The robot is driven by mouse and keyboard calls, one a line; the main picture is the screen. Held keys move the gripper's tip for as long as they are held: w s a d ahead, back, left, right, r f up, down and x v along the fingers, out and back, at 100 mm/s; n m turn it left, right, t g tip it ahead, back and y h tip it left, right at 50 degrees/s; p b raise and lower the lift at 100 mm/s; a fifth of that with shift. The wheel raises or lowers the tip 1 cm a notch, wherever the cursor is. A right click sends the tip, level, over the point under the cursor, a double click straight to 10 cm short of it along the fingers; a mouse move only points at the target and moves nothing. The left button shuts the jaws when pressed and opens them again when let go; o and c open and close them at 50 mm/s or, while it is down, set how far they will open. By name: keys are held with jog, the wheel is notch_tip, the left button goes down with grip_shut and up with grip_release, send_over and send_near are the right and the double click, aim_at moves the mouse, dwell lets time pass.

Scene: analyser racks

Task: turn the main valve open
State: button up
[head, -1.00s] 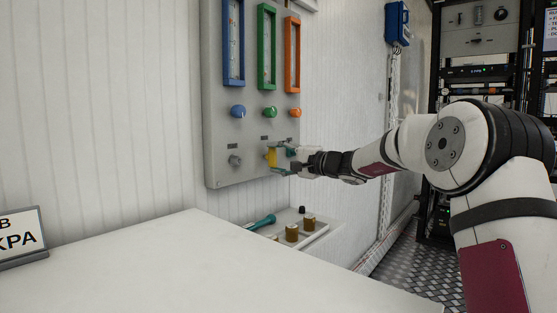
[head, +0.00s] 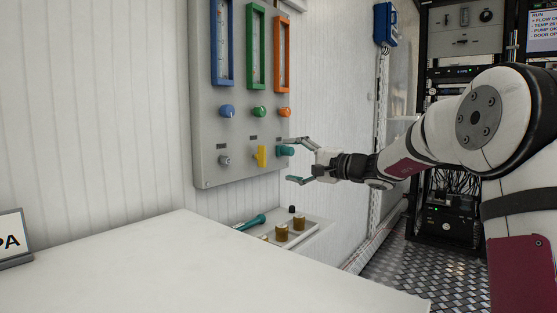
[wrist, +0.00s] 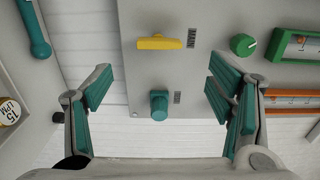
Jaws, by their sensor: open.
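The yellow handle (head: 261,156) sits low on the grey panel (head: 207,130), its long side upright in the head view. It also shows in the wrist view (wrist: 158,43), beyond the fingertips, with nothing touching it. My gripper (head: 288,160) is open and empty, off the panel to the right of the handle. In the wrist view its fingers (wrist: 158,80) stand wide apart on either side of a teal knob (wrist: 159,105). That knob also shows in the head view (head: 285,151).
A grey knob (head: 224,160) is left of the handle. Blue (head: 227,111), green (head: 259,112) and orange (head: 284,112) knobs sit above, under framed tubes. Below is a shelf (head: 312,232) with a teal tool (head: 250,222) and brown-gold cylinders (head: 282,233). A white table (head: 180,260) fills the foreground.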

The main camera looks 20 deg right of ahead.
jog(key=shift+v, duration=1.5)
